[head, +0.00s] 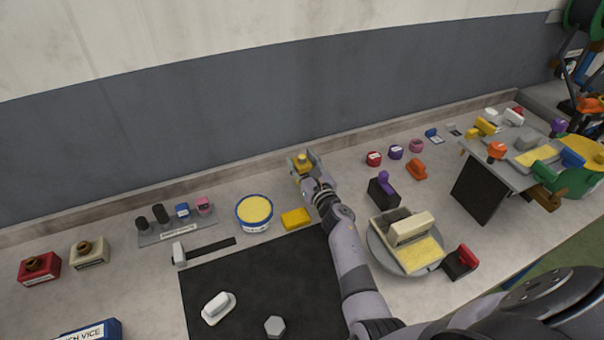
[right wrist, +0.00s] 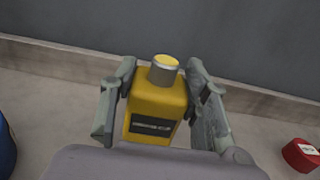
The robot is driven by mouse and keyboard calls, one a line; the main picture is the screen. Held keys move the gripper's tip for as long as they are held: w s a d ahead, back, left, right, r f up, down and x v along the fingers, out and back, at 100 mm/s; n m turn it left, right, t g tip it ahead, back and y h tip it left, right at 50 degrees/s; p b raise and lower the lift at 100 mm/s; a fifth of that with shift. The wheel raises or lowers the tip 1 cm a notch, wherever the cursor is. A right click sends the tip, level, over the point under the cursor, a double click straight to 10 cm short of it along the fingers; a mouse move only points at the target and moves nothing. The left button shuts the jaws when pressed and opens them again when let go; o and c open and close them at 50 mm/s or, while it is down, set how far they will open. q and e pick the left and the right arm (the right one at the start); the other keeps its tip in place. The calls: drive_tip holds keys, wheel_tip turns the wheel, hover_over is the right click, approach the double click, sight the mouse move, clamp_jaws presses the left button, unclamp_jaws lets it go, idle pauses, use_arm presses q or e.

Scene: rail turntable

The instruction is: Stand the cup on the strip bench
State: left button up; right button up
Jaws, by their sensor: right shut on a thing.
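My right gripper (head: 303,166) is shut on a yellow bottle-like container (right wrist: 157,103), with a grey neck, yellow top and dark label. It is held upright between the two fingers, near the wall at the back of the long pale bench (head: 130,270). I cannot tell from the views whether its base touches the bench. Nothing plainly looks like a cup; a round blue-rimmed tub with a yellow top (head: 254,211) stands left of my right gripper. My left gripper is not in view.
A yellow block (head: 296,218) lies near my right forearm. A grey rack (head: 177,234) with small items stands at left; a black mat (head: 260,285) lies in front. A round grey plate (head: 437,265) stands right. A red item (right wrist: 301,154) is right of the gripper.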

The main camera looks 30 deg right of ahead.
drive_tip(key=shift+f, duration=1.25)
drive_tip(key=shift+f+b, duration=0.1)
drive_tip(key=shift+b, duration=0.25)
drive_tip(key=shift+f, duration=0.1)
drive_tip(key=o, duration=1.3)
drive_tip(key=shift+c, duration=0.2)
drive_tip(key=shift+r, duration=0.3)
drive_tip(key=s, duration=1.2)
drive_tip(key=shift+a+f, duration=0.1)
drive_tip(key=shift+a, duration=0.25)
